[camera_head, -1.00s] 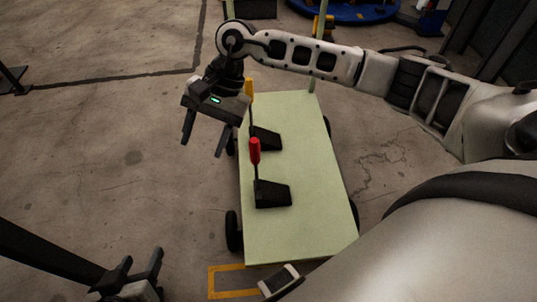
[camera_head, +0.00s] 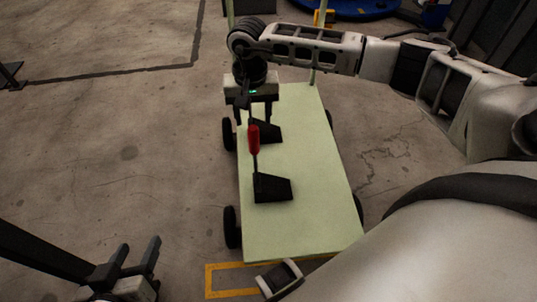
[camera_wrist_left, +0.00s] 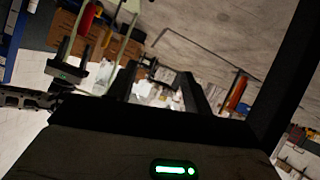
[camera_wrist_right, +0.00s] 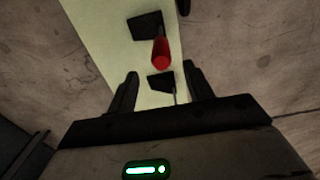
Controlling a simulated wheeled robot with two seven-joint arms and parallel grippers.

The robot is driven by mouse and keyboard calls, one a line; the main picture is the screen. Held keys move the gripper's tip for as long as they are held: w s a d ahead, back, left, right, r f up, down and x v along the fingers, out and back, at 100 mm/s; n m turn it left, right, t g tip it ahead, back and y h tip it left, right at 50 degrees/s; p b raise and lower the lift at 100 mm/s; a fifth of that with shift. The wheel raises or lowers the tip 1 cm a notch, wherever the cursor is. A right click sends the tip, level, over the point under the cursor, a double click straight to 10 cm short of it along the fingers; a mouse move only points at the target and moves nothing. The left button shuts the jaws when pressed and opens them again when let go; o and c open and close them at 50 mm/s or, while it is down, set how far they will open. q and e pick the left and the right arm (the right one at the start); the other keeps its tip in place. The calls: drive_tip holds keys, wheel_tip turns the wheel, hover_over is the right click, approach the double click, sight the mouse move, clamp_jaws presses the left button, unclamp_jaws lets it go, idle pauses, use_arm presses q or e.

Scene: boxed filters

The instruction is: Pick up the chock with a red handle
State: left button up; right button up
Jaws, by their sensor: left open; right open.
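A black chock (camera_head: 273,187) with an upright red handle (camera_head: 253,139) stands on the pale green cart top (camera_head: 300,230). A second black chock (camera_head: 268,130) stands behind it; its handle is hidden behind my right gripper in the head view. My right gripper (camera_head: 254,117) is open and empty, pointing down over the far chock, beyond the red handle. In the right wrist view, the red handle (camera_wrist_right: 161,52) shows ahead of the fingertips, and the far chock (camera_wrist_right: 160,82) lies between the fingers. My left gripper (camera_head: 138,268) is open and empty at the lower left, away from the cart.
The cart has black wheels (camera_head: 232,228) and a pale post (camera_head: 313,65) at its far end. A yellow floor marking (camera_head: 208,282) lies near its front. The concrete floor left of the cart is clear. A blue round object (camera_head: 350,8) is at the back.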

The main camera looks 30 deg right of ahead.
sight(253, 127)
drive_tip(key=f, duration=0.2)
drive_tip(key=f+b, duration=0.1)
drive_tip(key=f, duration=0.2)
drive_tip(key=shift+s+a, duration=0.1)
drive_tip(key=shift+a, duration=0.1)
drive_tip(key=shift+f, duration=0.2)
drive_tip(key=c, duration=1)
clamp_jaws()
use_arm(q)
drive_tip(key=shift+d+r+t, duration=0.25)
drive_tip(key=shift+r+t, duration=0.05)
drive_tip(key=shift+r, duration=0.15)
use_arm(e)
drive_tip(key=shift+r, duration=0.15)
